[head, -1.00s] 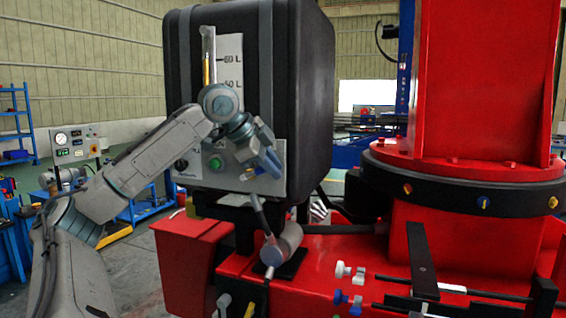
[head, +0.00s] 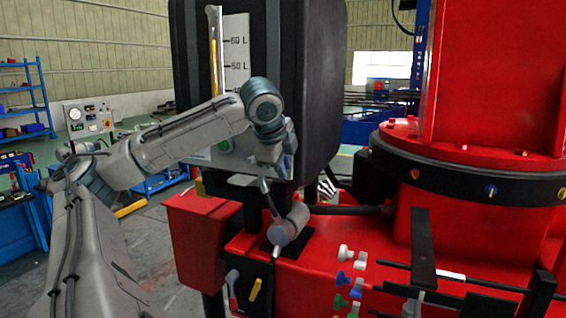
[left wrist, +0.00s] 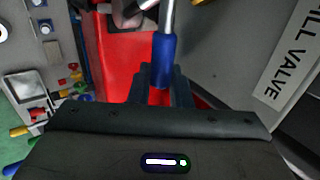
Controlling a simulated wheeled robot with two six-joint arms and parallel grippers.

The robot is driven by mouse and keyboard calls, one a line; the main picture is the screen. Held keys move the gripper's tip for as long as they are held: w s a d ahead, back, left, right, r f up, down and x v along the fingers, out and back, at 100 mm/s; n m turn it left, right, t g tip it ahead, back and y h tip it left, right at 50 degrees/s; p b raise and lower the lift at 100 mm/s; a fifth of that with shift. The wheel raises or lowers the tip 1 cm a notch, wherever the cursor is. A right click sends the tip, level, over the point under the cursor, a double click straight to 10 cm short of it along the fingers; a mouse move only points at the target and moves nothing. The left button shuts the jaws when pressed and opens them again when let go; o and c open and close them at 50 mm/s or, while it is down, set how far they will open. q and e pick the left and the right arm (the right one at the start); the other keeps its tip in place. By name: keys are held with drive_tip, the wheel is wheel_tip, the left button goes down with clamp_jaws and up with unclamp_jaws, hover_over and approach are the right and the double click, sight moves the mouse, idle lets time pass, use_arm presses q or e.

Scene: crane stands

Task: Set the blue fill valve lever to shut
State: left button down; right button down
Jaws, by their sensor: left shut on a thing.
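The blue fill valve lever shows in the left wrist view as a blue sleeve (left wrist: 164,58) on a metal rod. My left gripper (left wrist: 160,84) is shut on this sleeve, with a dark finger on each side. A white label (left wrist: 288,52) reading "ILL VALVE" lies to the right, cut off by the frame. In the head view my left gripper (head: 272,160) is in front of the lower panel (head: 237,150) of the black tank (head: 320,90). My wrist hides the lever there. My right gripper is not in view.
A grey cylinder (head: 288,230) with a slanted rod stands just below my gripper on the red crane base (head: 330,255). Several coloured knobs (head: 344,280) are at the lower right. A blue shelf (head: 25,100) and gauge panel (head: 88,117) stand at the left.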

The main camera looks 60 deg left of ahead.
use_arm(q)
drive_tip(key=c, duration=1.6)
unclamp_jaws()
drive_tip(key=shift+c, duration=0.2)
drive_tip(key=p+v, duration=0.1)
drive_tip(key=v, duration=0.9)
drive_tip(key=shift+r, duration=0.3)
drive_tip(key=shift+s, duration=0.1)
